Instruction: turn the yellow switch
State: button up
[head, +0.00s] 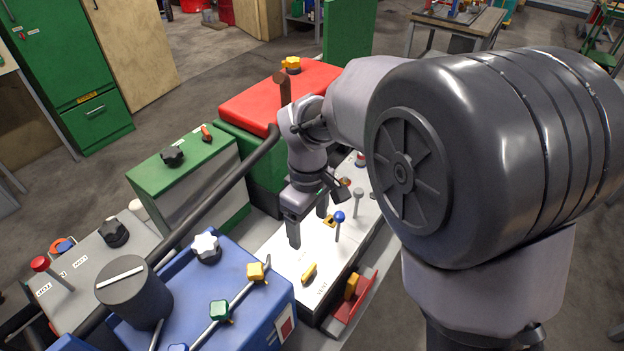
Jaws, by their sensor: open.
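A small yellow switch (309,272) lies on the white top of a control box (277,268), near its front end, beside small printed lettering. A second small yellow part (329,221) shows farther back on the same top, close to my gripper's right finger. My gripper (308,226) points down over this white top with its two fingers spread and nothing between them. It is behind the front yellow switch in the picture. I cannot tell the exact height of the fingertips above the surface.
A blue-knobbed lever (339,217) and a grey-knobbed lever (358,195) stand right of my gripper. A blue box (230,265) with knobs stands front left. A dark pipe (222,188) runs diagonally on the left. A red-topped box (262,98) stands behind.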

jog(key=b, duration=0.2)
send_over(309, 271)
notch_tip(309, 271, down, 4)
notch_tip(309, 271, down, 13)
jog(key=b, duration=0.4)
jog(key=shift+b, duration=0.3)
jog(key=c, duration=1.4)
